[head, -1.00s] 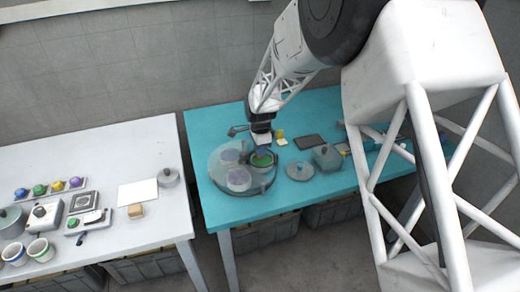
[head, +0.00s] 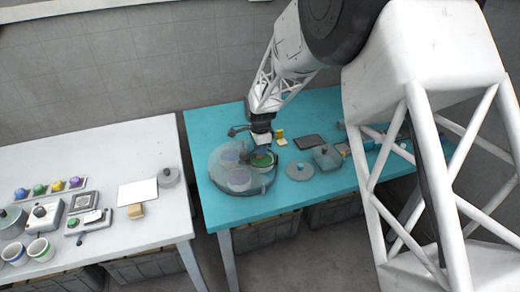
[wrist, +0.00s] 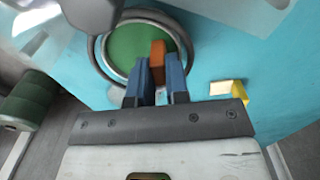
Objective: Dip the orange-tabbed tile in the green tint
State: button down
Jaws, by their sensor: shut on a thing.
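My gripper (wrist: 160,82) has two blue fingers shut on the orange-tabbed tile (wrist: 157,52). Only its orange part shows clearly between and beyond the fingers; I cannot make out the rest. The green tint (wrist: 125,42) fills a round, dark-rimmed bowl, and the orange part overlaps the green in the wrist view. In the head view my gripper (head: 262,143) is directly at this bowl, with the green tint (head: 266,162) partly hidden below it. I cannot tell whether the tile touches the tint.
A yellow-tabbed piece (wrist: 228,88) lies to the right of the bowl. A lidded pot (head: 327,158) and a dark flat plate (head: 310,142) are further right.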

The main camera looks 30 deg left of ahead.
jog(key=shift+r, duration=0.45)
jog(key=shift+r, duration=0.35)
jog(key=shift+r, duration=1.1)
dwell(1.0)
jog(key=shift+r, duration=1.9)
jog(key=shift+w, duration=0.1)
